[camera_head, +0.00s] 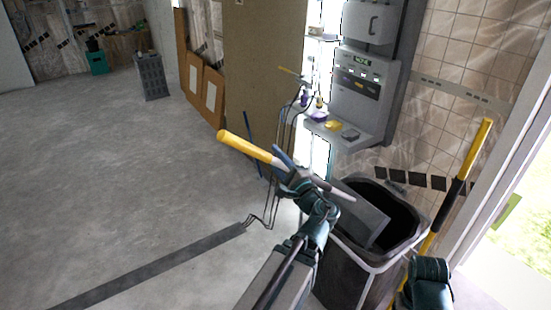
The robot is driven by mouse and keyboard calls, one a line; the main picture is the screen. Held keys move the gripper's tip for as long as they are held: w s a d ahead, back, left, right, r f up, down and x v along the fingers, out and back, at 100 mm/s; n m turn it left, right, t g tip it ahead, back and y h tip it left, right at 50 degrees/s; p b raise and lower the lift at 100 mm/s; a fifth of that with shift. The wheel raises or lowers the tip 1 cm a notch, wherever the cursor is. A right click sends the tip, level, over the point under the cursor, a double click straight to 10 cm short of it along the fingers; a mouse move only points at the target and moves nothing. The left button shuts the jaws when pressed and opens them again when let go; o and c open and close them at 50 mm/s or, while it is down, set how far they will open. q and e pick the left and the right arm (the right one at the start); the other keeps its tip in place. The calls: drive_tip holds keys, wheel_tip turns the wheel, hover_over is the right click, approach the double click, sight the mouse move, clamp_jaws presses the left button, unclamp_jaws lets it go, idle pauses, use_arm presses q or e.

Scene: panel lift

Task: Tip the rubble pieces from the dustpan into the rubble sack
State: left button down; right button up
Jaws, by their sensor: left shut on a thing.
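My left gripper (288,168) is shut on the dustpan (360,215), around the shaft just below its yellow handle. The handle points up and left. The grey pan is tilted over the left part of the rubble sack's mouth, and its lower edge appears to dip inside the rim. The rubble sack (345,275) is a dark, open-topped container with a grey rim, standing at lower right. I can make out no rubble pieces on the pan; the sack's inside is too dark to tell. A teal part of my right arm shows at bottom right, but its fingers do not.
A yellow and black pole (455,190) leans just right of the sack. A grey wall unit with a shelf (345,132) stands behind it. Brown boards (262,75) lean at the back. A grey crate (151,76) stands far left. The concrete floor at left is mostly clear.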

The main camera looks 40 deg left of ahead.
idle(1.7)
idle(0.4)
